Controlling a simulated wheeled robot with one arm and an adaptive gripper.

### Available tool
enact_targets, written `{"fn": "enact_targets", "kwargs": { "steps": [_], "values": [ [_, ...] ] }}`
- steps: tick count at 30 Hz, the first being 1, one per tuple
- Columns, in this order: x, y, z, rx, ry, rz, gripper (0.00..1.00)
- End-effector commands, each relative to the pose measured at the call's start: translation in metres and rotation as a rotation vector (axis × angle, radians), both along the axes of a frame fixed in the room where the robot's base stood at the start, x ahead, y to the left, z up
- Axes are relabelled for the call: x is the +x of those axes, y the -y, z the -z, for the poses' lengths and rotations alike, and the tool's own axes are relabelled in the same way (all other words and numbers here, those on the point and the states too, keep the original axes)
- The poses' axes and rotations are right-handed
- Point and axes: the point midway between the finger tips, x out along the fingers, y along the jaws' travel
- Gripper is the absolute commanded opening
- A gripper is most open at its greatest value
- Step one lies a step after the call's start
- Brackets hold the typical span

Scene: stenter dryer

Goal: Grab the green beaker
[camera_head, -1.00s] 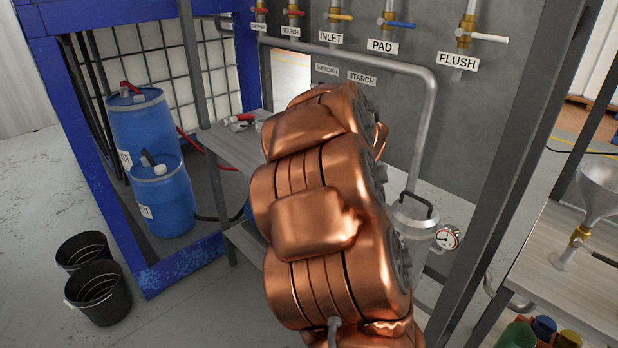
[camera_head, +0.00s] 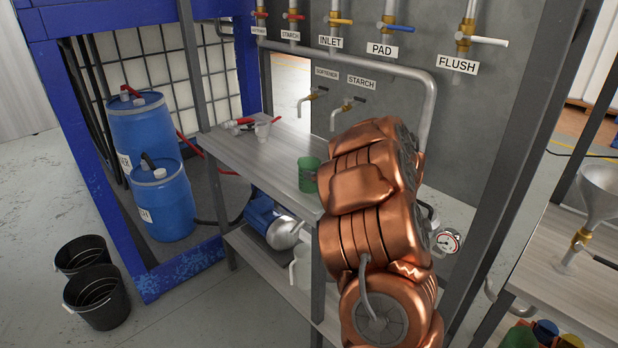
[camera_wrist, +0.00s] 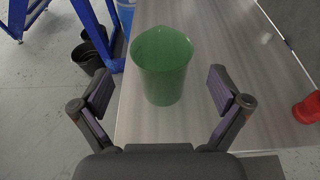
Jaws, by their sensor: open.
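The green beaker (camera_head: 309,174) stands upright on the grey shelf table (camera_head: 270,148), partly hidden behind my copper-coloured arm in the head view. In the wrist view the green beaker (camera_wrist: 163,65) stands near the table's left edge. My gripper (camera_wrist: 158,92) is open, with one finger to the left of the beaker and one to the right. The beaker shows centred between the fingers, with visible gaps on both sides and most of it ahead of the fingertips. My gripper is hidden behind the arm in the head view.
A red object (camera_wrist: 307,109) is at the right in the wrist view. A clear cup (camera_head: 263,130) and red-handled items stand farther back. Labelled taps (camera_head: 347,105) hang over the table. A blue pump (camera_head: 268,222) and a whitish jug (camera_head: 300,267) sit on the lower shelf.

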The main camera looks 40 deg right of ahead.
Motion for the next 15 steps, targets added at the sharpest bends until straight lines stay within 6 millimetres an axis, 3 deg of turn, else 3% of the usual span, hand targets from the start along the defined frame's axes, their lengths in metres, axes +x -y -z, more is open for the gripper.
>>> {"fn": "enact_targets", "kwargs": {
  "steps": [15],
  "values": [
    [0.044,0.002,0.009,0.001,0.002,-0.002,0.99]
  ]
}}
